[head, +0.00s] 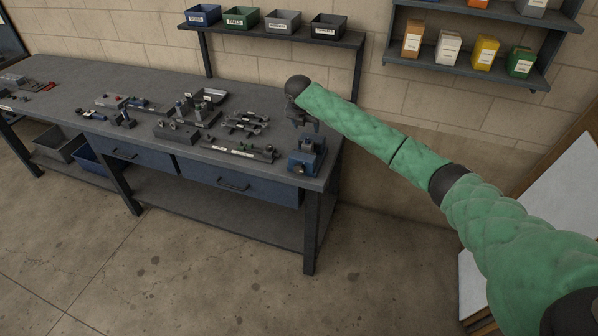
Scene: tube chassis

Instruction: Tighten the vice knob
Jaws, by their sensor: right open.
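The blue vice (308,157) stands at the right end of the grey workbench (75,75), near its front corner. My right arm, in a green padded sleeve, reaches in from the right, and its dark wrist bends down above the vice. My right gripper (303,124) points down just over the top of the vice and is open. The vice knob cannot be made out; it is small or hidden near the gripper. Whether the fingers touch the vice cannot be told. My left gripper is not in view.
Several dark tools and fixtures (190,118) lie left of the vice, with a long dark bar (240,150) close by. A shelf (270,33) with small bins stands behind the bench. A wall shelf with boxes (448,48) hangs at right. The floor in front is clear.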

